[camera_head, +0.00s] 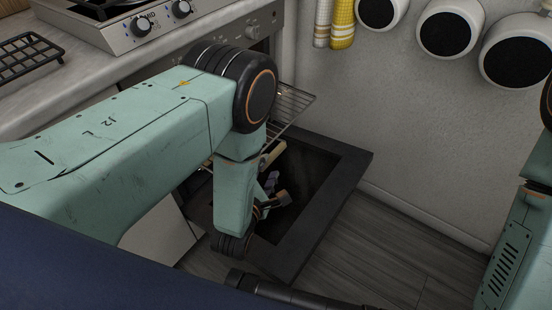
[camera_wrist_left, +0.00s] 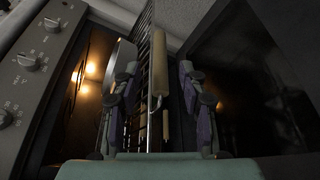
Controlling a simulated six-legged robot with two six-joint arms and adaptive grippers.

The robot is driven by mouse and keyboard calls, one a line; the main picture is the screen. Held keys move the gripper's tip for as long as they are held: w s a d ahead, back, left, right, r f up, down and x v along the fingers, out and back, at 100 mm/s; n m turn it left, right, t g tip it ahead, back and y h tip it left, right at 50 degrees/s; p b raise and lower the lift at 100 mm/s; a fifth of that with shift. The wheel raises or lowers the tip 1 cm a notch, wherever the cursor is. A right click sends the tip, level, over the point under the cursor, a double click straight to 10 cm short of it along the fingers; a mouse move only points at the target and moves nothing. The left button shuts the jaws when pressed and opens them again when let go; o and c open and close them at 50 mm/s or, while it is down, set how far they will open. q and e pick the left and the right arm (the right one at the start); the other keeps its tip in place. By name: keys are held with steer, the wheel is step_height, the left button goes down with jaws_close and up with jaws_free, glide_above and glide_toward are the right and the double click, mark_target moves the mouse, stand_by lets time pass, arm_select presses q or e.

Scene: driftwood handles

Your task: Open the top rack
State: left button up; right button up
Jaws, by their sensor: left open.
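The oven (camera_head: 252,32) stands open at the left wall, its dark door (camera_head: 340,172) folded down. A wire rack (camera_head: 292,104) sticks out of the oven. A pale wooden handle (camera_head: 272,155) shows beside my left gripper (camera_head: 270,184). In the left wrist view, the wire rack (camera_wrist_left: 146,62) runs up the middle and the wooden handle (camera_wrist_left: 158,62) lies between the spread fingers, with gaps on both sides. A second, smaller wooden piece (camera_wrist_left: 166,124) shows below it. My left gripper is open. My right arm shows at the right edge, its gripper out of view.
Oven knobs (camera_wrist_left: 28,61) line the panel beside the opening, where warm lamps glow inside. A stove top (camera_head: 130,18) is above. Black-faced round canisters (camera_head: 448,30) and yellow towels (camera_head: 342,22) hang on the wall. Wooden floor (camera_head: 385,245) lies clear right of the door.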

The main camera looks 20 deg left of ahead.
mark_target(271, 160)
arm_select(q)
steer(key=b+x, duration=0.2)
steer(key=x, duration=0.4)
steer(key=shift+w+a+f, duration=0.15)
steer(key=shift+w+f, duration=0.05)
steer(key=shift+f, duration=0.05)
steer(key=shift+w+b, duration=0.3)
steer(key=shift+w, duration=0.2)
jaws_close()
